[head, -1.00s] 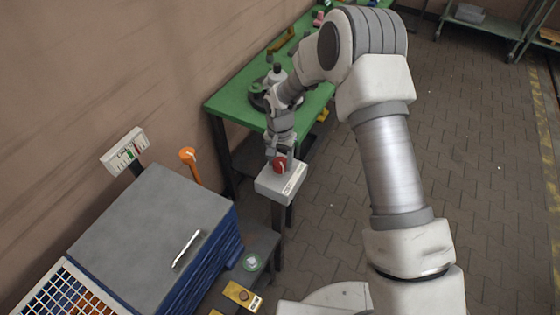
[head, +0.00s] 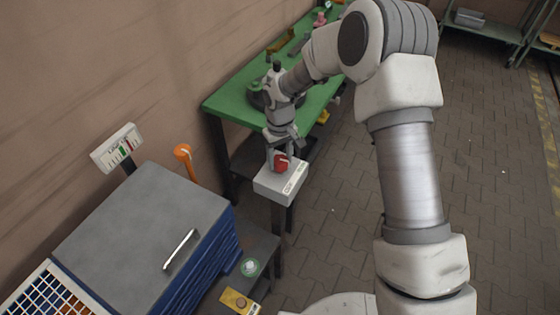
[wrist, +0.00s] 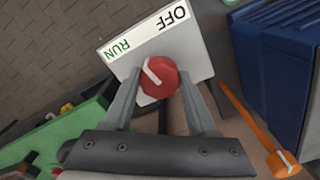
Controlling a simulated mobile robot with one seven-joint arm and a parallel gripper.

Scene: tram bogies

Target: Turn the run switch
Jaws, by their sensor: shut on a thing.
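The run switch is a red round knob (wrist: 158,78) with a white pointer line, on top of a grey box (wrist: 205,62). The box is lettered RUN in green and OFF in black. In the wrist view the pointer line slants to the upper left, on the RUN side. My gripper (wrist: 159,84) is shut on the knob, one finger on each side. In the head view the knob (head: 282,161) shows partly behind my gripper (head: 280,155), and the box (head: 280,184) stands on a dark post.
A green workbench (head: 228,98) stands behind the switch. A grey-topped blue cabinet (head: 140,225) and an orange-headed lever (head: 183,152) are to the left. A yellow box with a button (head: 238,301) is below. The paved floor (head: 340,215) to the right is clear.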

